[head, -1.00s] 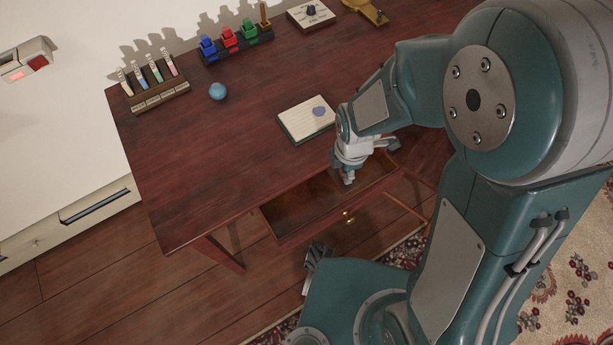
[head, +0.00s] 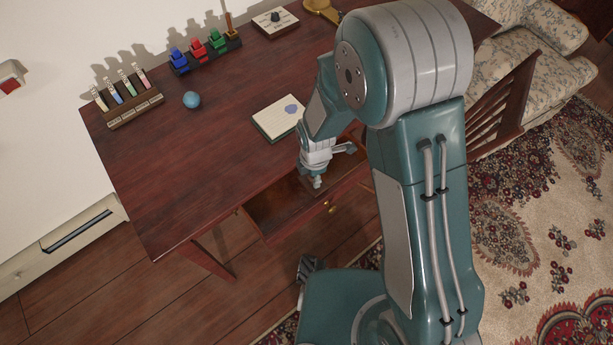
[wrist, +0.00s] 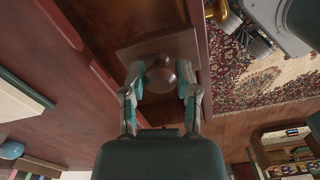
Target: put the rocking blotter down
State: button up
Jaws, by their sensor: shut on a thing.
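My gripper (head: 316,183) is over the open drawer (head: 270,234) at the front of the dark red desk. In the wrist view my gripper (wrist: 160,84) is shut on the round knob of the rocking blotter (wrist: 160,72), one finger at each side. A brown, flat-looking part shows behind the knob, within the drawer's outline. Whether the blotter touches the drawer floor cannot be told. In the head view my gripper and arm hide most of the blotter.
A notepad (head: 278,118) lies on the desk top (head: 190,165) behind the drawer. A blue ball (head: 192,100), a rack of labelled sticks (head: 135,112) and a row of coloured stamps (head: 207,56) stand farther back. The drawer's left part looks empty.

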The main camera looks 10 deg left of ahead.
aim_at(307, 179)
jog(key=f, duration=0.1)
jog(key=w+a+f, duration=0.1)
jog(key=w+f, duration=0.1)
jog(key=shift+w+a+f, duration=0.2)
jog(key=shift+a+f, duration=0.15)
jog(key=shift+a, duration=0.05)
jog(key=f, duration=0.3)
jog(key=shift+w+a+f, duration=0.2)
jog(key=shift+f, duration=0.05)
jog(key=o, duration=0.7)
jog(key=shift+f, duration=0.1)
jog(key=shift+o, duration=0.2)
